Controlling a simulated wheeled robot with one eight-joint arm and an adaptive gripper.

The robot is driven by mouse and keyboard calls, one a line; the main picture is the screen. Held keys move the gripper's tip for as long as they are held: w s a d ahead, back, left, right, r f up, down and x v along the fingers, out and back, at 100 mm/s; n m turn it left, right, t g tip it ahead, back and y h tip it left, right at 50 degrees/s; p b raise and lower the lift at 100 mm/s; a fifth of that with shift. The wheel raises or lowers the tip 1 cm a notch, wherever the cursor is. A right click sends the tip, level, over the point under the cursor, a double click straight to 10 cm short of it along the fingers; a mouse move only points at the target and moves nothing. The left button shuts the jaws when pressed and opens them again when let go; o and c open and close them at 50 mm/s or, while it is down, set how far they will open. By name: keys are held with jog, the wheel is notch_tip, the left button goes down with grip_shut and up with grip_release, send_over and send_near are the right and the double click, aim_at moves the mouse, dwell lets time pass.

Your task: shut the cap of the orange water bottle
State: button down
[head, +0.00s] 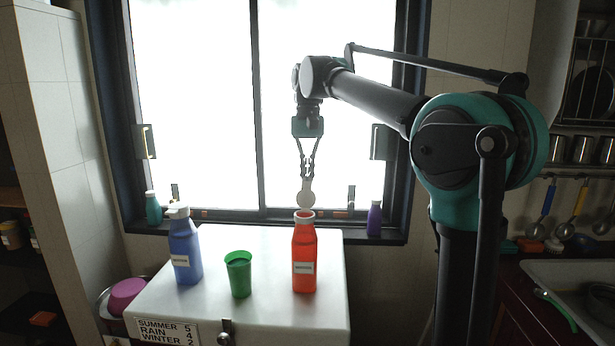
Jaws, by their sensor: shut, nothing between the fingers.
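The orange water bottle (304,252), red-orange with a white label, stands upright near the right side of the white box top. Its pale round cap (305,194) is open, standing up above the white-rimmed neck. My gripper (308,174) points down, shut and empty, with its fingertips at about the top of the cap in the picture. I cannot tell whether they touch the cap or are in front of or behind it.
A blue bottle (185,250) and a green cup (238,275) stand left of the orange bottle on the white box (265,315). A teal bottle (153,208) and a purple bottle (374,218) stand by the window. A sink counter is at right.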

jog(key=shift+s+r+t, duration=0.1)
jog(key=shift+s+t, duration=0.05)
jog(key=shift+t, duration=0.25)
jog(key=shift+s+r+t, duration=0.4)
jog(key=shift+s+r, duration=0.05)
jog(key=shift+s, duration=0.15)
jog(key=shift+s+r+t, duration=0.25)
jog(key=shift+s+t, duration=0.45)
jog(key=shift+s, duration=0.05)
jog(key=shift+s+a+r+t, duration=0.1)
jog(key=shift+s+r+t, duration=0.1)
jog(key=shift+s+t, duration=0.6)
jog(key=s+t, duration=0.2)
jog(key=t, duration=0.1)
jog(key=shift+r, duration=0.1)
jog(key=s+t, duration=0.2)
jog(key=t, duration=0.1)
jog(key=shift+s+a+f+t, duration=0.15)
jog(key=shift+s+f+t, duration=0.15)
jog(key=shift+s, duration=0.05)
jog(key=s+f+t, duration=0.1)
jog(key=s+t, duration=0.1)
jog(key=t, duration=0.9)
send_near(306, 188)
jog(key=shift+s+a+f+h, duration=0.1)
jog(key=shift+s+f+h, duration=0.1)
jog(key=shift+s, duration=0.45)
jog(key=shift+s+a+f+h, duration=0.1)
jog(key=shift+s+h, duration=0.1)
jog(key=shift+s, duration=0.45)
